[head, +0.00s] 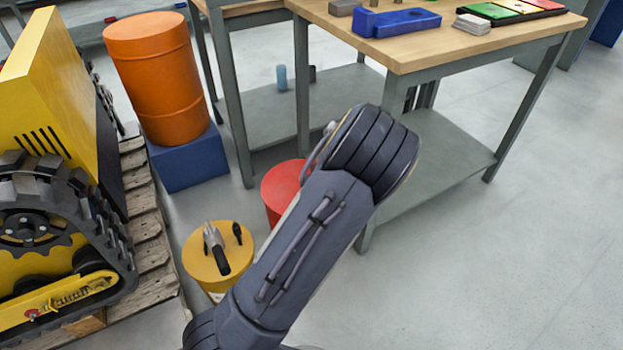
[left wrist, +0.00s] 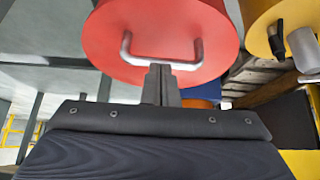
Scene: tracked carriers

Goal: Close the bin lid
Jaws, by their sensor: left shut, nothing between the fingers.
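The red bin (head: 281,187) stands on the floor beside the workbench in the head view, partly hidden behind my arm. In the left wrist view a round red lid (left wrist: 120,30) fills the upper middle, with a metal bar handle (left wrist: 190,60) on its face. My left gripper (left wrist: 160,68) has its two fingers together, with nothing between them. The tips are at or just in front of the handle's middle; I cannot tell whether they touch. My arm hides this gripper in the head view. Whether the lid is fully down cannot be told. My right gripper is not in view.
A yellow drum (head: 198,268) with grey and black items on top stands close by the red bin. An orange barrel (head: 152,80) sits on a blue block (head: 188,160). A tracked yellow machine (head: 50,90) is at left. A workbench (head: 470,45) stands behind; floor at right is clear.

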